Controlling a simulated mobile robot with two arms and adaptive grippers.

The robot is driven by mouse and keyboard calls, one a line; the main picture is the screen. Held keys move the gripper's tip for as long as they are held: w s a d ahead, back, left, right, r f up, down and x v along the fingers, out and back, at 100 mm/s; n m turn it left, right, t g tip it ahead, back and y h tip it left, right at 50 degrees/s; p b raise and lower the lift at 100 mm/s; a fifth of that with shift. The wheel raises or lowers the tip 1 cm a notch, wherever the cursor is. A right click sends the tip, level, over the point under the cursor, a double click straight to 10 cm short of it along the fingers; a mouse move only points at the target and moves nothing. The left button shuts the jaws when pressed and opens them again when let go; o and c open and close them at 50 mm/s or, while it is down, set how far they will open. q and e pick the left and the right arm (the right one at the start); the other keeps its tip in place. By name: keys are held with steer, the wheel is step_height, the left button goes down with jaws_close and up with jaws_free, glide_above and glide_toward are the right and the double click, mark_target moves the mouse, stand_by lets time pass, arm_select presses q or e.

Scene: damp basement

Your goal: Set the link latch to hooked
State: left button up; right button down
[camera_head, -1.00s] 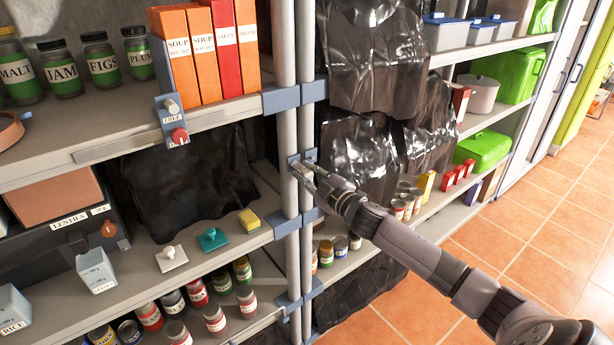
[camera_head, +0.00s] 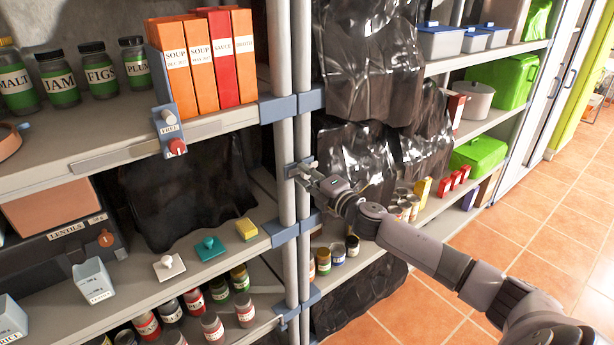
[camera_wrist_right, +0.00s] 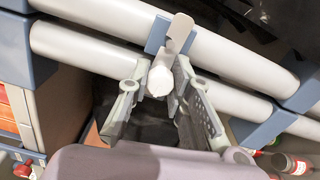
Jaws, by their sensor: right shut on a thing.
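The link latch (camera_head: 303,164) sits on two upright grey shelf posts, with a blue plate and a pale lever and knob. In the right wrist view its pale tab (camera_wrist_right: 180,32) points up and away over the blue plate, and its round white knob (camera_wrist_right: 161,78) faces the camera. My right gripper (camera_head: 308,176) reaches in from the right at the latch. In the right wrist view the two fingers of this gripper (camera_wrist_right: 158,90) stand on either side of the knob, shut on it. The lever's exact hooked position is hard to tell. My left gripper is out of view.
A small blue panel labelled FREE (camera_head: 170,130) hangs on the left shelf edge, with a white and a red knob. Shelves hold jars (camera_head: 60,80), soup boxes (camera_head: 175,65) and cans (camera_head: 338,250). Dark plastic sheets (camera_head: 365,60) hang close behind my right arm. Tiled floor (camera_head: 500,230) lies clear at right.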

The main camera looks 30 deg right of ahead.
steer(key=shift+r+n, duration=0.15)
steer(key=shift+n, duration=0.35)
steer(key=c, duration=1.6)
jaws_free()
steer(key=shift+o, duration=0.9)
steer(key=shift+w, duration=0.1)
steer(key=shift+s+f, duration=0.2)
steer(key=shift+s, duration=0.35)
steer(key=s, duration=1.1)
steer(key=shift+d, duration=0.45)
